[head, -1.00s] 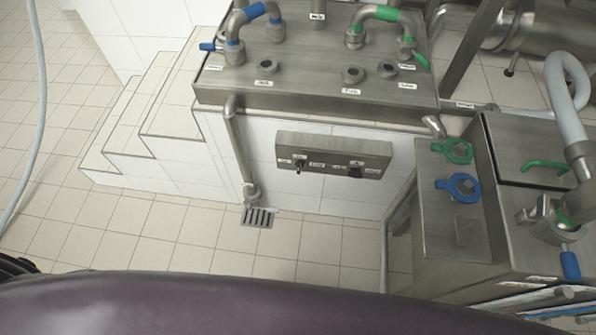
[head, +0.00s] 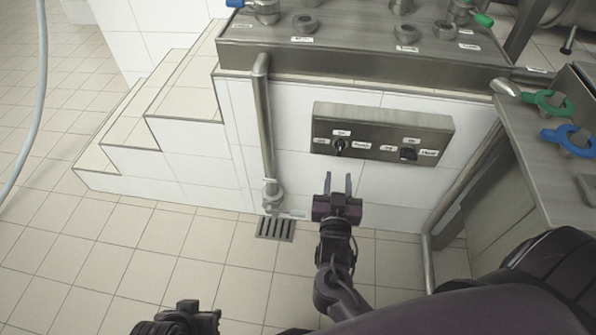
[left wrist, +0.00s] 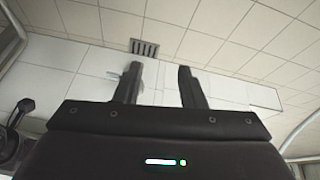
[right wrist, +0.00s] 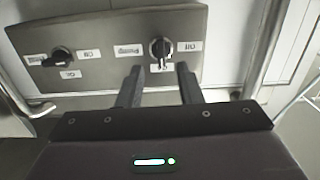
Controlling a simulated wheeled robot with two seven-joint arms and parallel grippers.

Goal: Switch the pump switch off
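A grey metal switch panel (head: 383,123) is on the white tiled wall. My right gripper (head: 338,180) is open and empty, just below the left switch. In the right wrist view, which shows the panel (right wrist: 110,25) upside down, that switch (right wrist: 160,49) lies just beyond and between the open fingertips (right wrist: 158,72), apart from them. My left gripper (left wrist: 160,72) is open and empty, low at the head view's bottom left.
A vertical pipe (head: 265,130) with a valve runs left of the panel to a floor drain (head: 275,229). White steps (head: 180,110) rise at the left. A metal machine (head: 535,150) with green and blue handles stands at the right. The tiled floor in front is clear.

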